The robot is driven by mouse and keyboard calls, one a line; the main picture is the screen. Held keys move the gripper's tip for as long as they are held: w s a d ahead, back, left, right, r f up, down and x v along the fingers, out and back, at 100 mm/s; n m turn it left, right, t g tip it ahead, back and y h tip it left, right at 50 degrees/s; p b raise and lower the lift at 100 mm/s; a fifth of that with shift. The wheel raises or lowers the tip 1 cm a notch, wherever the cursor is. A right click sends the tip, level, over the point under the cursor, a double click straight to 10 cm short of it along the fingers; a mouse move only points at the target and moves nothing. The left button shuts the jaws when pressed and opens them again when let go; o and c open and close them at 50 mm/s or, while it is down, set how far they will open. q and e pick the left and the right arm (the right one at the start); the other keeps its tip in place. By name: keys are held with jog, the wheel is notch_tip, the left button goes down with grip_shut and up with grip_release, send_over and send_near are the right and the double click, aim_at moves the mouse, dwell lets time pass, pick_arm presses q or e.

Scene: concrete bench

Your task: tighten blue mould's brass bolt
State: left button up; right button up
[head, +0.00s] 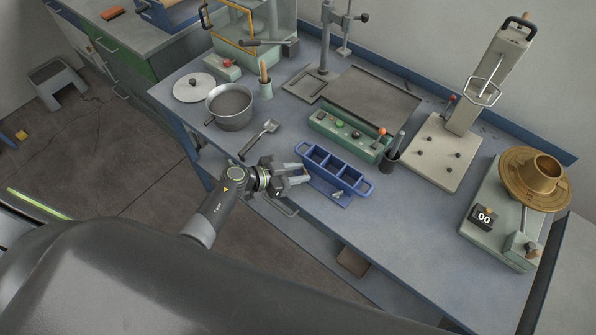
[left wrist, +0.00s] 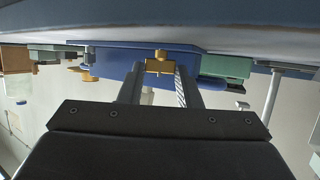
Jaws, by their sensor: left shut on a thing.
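The blue mould (head: 330,179), a long block with several open compartments and a loop handle at its right end, sits upright near the bench's front edge. My left gripper (head: 303,173) reaches in from the left and is at the mould's left end. In the left wrist view, the brass bolt (left wrist: 160,64) is between the two fingertips, and the gripper is shut on it. The mould (left wrist: 120,64) shows directly behind the bolt there. In the head view the bolt is mostly hidden by the fingers. My right gripper is not in view.
A green control box (head: 345,138) stands close behind the mould, with a dark cup (head: 391,161) at its right end. A scoop (head: 262,136) and a steel pot (head: 230,108) are to the left. The bench (head: 400,225) is clear to the mould's right.

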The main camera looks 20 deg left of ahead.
pick_arm(q)
jog(key=shift+m+g, duration=0.3)
jog(key=o, duration=1)
